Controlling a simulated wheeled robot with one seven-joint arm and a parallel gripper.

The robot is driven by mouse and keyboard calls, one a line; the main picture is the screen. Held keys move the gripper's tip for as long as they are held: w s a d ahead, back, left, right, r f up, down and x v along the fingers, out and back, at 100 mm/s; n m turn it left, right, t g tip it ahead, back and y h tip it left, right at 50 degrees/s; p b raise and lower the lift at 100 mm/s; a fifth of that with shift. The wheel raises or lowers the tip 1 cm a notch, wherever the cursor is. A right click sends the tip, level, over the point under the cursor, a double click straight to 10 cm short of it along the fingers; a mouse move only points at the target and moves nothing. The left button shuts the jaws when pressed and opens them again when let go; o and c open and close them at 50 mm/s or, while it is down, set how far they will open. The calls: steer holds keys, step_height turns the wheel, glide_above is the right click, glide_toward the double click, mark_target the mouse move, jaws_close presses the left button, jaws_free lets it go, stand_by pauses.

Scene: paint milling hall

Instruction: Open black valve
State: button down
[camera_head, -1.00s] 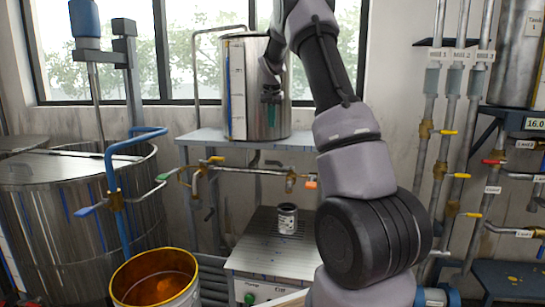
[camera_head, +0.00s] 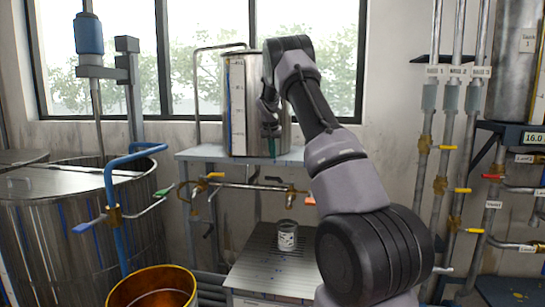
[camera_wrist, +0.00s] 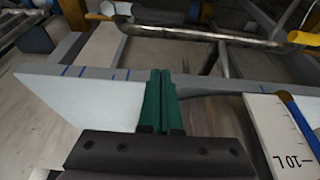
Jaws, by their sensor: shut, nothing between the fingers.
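A small black handle (camera_head: 275,179) sits on the pipe below the shelf in the head view. I take it for the black valve. A second dark handle (camera_head: 208,231) hangs lower left, beside the shelf leg. My gripper (camera_head: 271,150) is in front of the steel tank, near the shelf's front edge and above the small black handle, apart from it. In the wrist view my gripper's green fingers (camera_wrist: 160,85) are together with nothing between them. A dark cylinder on a pipe (camera_wrist: 185,28) crosses the top of that view; I cannot tell whether it is the handle.
The steel tank (camera_head: 236,105) stands on the shelf (camera_head: 195,152). Yellow (camera_head: 211,175) and orange (camera_head: 309,200) handles flank the black one. A can (camera_head: 287,238) stands on the lower bench (camera_head: 265,267). A large vat (camera_head: 60,245) and blue pipe (camera_head: 110,190) are at left.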

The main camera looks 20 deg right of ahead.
mark_target(279, 180)
steer(key=x, duration=0.7)
steer(key=shift+d+f, duration=0.1)
steer(key=shift+f, duration=0.2)
steer(key=s+a, duration=0.2)
steer(key=s, duration=0.1)
steer(key=shift+s+a+f, duration=0.1)
steer(key=shift+f, duration=0.1)
